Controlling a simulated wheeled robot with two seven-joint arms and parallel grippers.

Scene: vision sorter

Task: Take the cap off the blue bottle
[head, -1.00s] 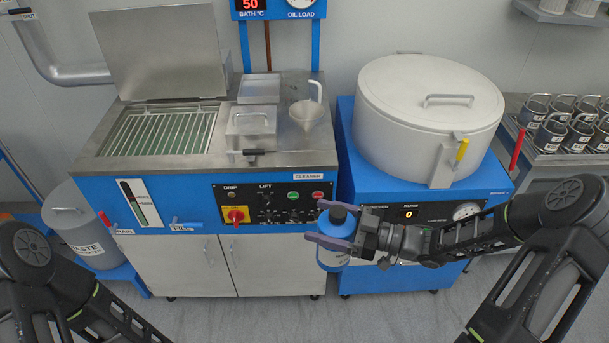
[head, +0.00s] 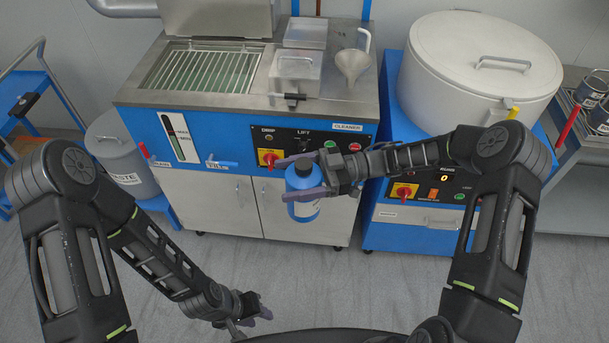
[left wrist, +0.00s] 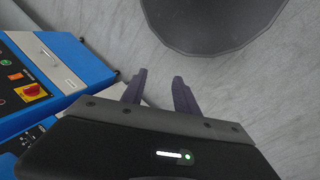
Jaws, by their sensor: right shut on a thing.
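The blue bottle (head: 301,207) is upright in the head view, with a white label and a dark cap (head: 303,167) on top. My right gripper (head: 300,176) is shut around the bottle's upper part, holding it in the air before the cleaner cabinet. My left gripper (head: 252,325) is low at the bottom of the head view, well below the bottle and apart from it. In the left wrist view its two fingers (left wrist: 159,90) stand apart with nothing between them.
The blue cleaner unit (head: 225,139) stands behind the bottle, with a metal funnel (head: 353,66) on its top. A large lidded drum (head: 485,75) on a blue stand is at right. A grey waste bin (head: 122,159) is at left. Floor space in front is clear.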

